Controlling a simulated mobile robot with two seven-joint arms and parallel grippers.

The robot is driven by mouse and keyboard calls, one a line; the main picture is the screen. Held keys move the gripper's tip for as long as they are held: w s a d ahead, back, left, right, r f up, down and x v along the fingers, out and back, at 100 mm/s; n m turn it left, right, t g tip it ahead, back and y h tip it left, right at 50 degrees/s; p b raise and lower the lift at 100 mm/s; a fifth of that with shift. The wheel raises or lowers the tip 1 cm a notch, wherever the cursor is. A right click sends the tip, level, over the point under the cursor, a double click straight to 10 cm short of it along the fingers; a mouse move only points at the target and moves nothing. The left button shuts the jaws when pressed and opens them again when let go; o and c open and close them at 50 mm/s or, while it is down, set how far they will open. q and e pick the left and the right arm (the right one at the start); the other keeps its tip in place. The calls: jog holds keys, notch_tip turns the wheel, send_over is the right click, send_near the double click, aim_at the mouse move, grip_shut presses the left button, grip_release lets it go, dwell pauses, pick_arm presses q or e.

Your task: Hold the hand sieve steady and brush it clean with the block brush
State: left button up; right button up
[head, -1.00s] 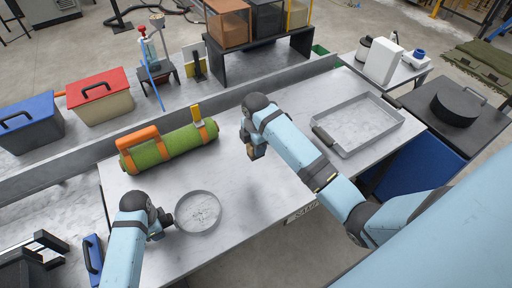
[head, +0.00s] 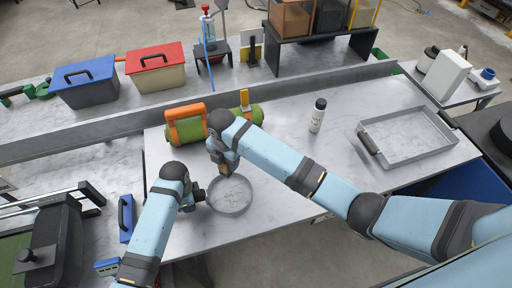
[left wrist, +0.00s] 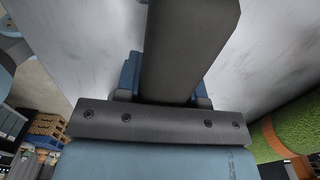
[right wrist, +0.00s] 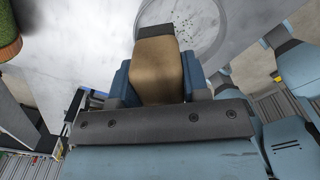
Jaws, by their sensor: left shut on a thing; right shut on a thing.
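The round grey hand sieve (head: 230,207) is over the front of the metal table, with dark specks on its mesh in the right wrist view (right wrist: 185,20). My left gripper (head: 199,194) is shut on its handle, a thick dark grey bar in the left wrist view (left wrist: 190,45). My right gripper (head: 226,158) is shut on the block brush, a tan block in the right wrist view (right wrist: 158,68). The brush is at the sieve's far rim.
A green turf roll (head: 186,130) with orange straps lies behind my right gripper. A dark-capped bottle (head: 318,115) stands right of it. A shallow metal tray (head: 408,135) is at the right. A blue-handled tool (head: 126,218) lies left of my left arm.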

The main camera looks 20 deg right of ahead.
aim_at(224, 175)
pick_arm(q)
jog(key=shift+f, duration=0.1)
pick_arm(e)
jog(key=shift+s+a+f+n, duration=0.1)
jog(key=shift+s+a+n, duration=0.1)
jog(key=shift+a, duration=0.25)
jog(key=shift+s+a+f+n, duration=0.1)
jog(key=shift+a+n, duration=0.1)
jog(key=shift+a, duration=0.25)
jog(key=shift+f, duration=2.95)
notch_tip(224, 175, down, 2)
jog(key=shift+s, duration=0.8)
jog(key=shift+c, duration=0.3)
jog(key=shift+s, duration=3)
jog(key=shift+w, duration=3.9)
jog(key=shift+d, duration=0.5)
jog(key=shift+s, duration=3.65)
jog(key=shift+s+d, duration=0.15)
pick_arm(q)
jog(key=shift+s, duration=0.1)
pick_arm(e)
jog(key=shift+w, duration=3.65)
jog(key=shift+w+r, duration=0.1)
jog(key=shift+w, duration=0.05)
jog(key=shift+r, duration=3.9)
